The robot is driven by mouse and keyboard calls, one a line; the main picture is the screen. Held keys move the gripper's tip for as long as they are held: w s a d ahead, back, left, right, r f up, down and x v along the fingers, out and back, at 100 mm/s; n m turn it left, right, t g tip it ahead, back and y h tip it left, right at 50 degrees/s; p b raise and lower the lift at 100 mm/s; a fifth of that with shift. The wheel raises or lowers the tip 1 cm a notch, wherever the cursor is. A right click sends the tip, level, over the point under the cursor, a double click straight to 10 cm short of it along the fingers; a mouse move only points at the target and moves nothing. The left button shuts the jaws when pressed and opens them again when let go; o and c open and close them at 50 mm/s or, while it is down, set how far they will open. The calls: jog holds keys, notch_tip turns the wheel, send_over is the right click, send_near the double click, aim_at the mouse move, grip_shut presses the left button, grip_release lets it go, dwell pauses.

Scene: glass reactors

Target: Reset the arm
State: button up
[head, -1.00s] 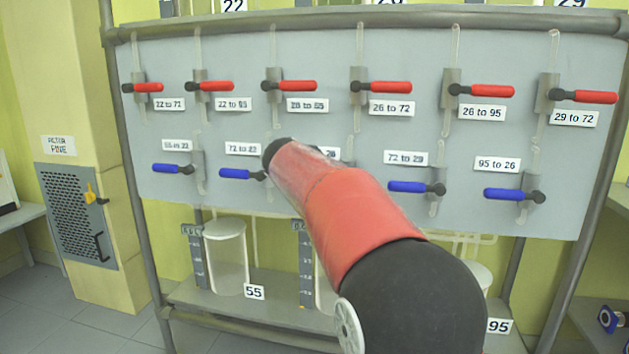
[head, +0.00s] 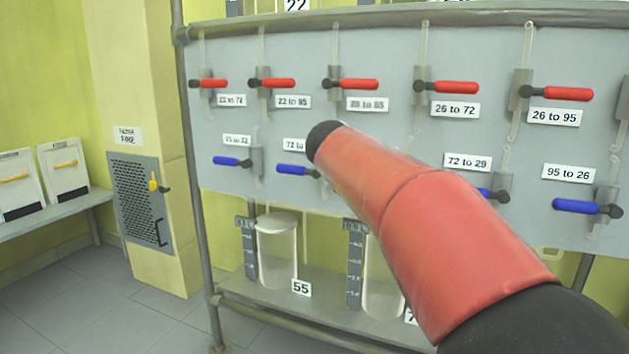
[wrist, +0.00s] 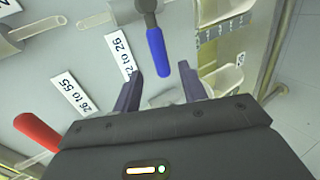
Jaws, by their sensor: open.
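My red and black arm reaches across the grey valve panel (head: 390,45) in the head view and hides part of it. My gripper (wrist: 163,90) shows in the wrist view with its two dark fingers apart and nothing between them. A blue valve handle (wrist: 157,52) hangs just beyond the fingertips, beside the label "72 to 26" (wrist: 119,55). I cannot tell the exact distance between them. A red handle (wrist: 38,133) and the label "26 to 55" (wrist: 74,94) lie to the left. The gripper's fingers are not visible in the head view.
Red handles (head: 357,84) line the panel's upper row and blue ones (head: 232,162) the lower. A glass vessel (head: 277,252) labelled 55 stands on the shelf below. A filter cabinet (head: 140,205) and a side bench (head: 60,214) are at left, with clear floor (head: 85,300) before them.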

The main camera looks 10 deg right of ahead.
jog(key=s+a+f+m+g+y, duration=0.1)
jog(key=s+a+f+m+y, duration=0.1)
jog(key=s+f, duration=0.5)
jog(key=s+a+f+m+g+y, duration=0.2)
jog(key=s+f+m, duration=0.3)
jog(key=s, duration=1)
jog(key=s+a+f+m+g+y, duration=0.1)
jog(key=s+a+f+m+y, duration=0.2)
jog(key=s+f, duration=0.7)
jog(key=shift+s+a+f+m+g, duration=0.4)
jog(key=shift+f, duration=0.15)
